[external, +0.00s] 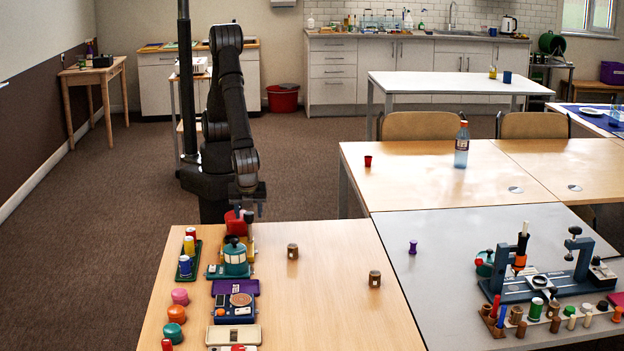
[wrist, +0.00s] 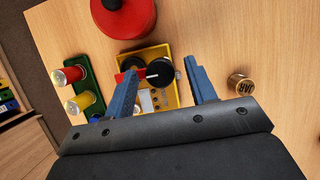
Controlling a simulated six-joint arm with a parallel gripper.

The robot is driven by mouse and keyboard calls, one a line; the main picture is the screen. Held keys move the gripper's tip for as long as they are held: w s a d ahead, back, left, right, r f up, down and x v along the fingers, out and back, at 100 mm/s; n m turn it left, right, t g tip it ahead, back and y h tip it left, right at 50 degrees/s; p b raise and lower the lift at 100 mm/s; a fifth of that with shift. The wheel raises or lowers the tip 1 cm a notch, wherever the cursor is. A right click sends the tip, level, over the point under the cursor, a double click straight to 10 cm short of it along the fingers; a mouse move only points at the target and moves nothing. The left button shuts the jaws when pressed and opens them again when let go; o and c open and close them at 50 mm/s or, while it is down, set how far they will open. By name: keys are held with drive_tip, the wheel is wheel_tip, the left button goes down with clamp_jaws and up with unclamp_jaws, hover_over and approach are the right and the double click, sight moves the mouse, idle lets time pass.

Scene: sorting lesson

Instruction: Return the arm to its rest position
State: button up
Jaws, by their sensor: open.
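My arm (external: 230,110) reaches down from its base at the back left toward the far edge of the wooden table (external: 330,290). My gripper (external: 250,212) points down over the far left part of that table. In the wrist view my gripper (wrist: 160,72) has its two blue fingers apart, with nothing held between them. Beneath them is a yellow tray (wrist: 176,92) with black round pieces and a red piece in it. I cannot tell the exact height of the fingers above it.
A red round object (wrist: 124,14) stands beside the yellow tray. The table's right side is mostly clear.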

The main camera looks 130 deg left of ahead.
drive_tip(key=n+g+h, duration=0.1)
drive_tip(key=n, duration=0.3)
drive_tip(key=shift+w+a, duration=0.1)
drive_tip(key=shift+a, duration=0.05)
drive_tip(key=n+h, duration=0.1)
drive_tip(key=n, duration=0.2)
drive_tip(key=shift+n+h, duration=0.3)
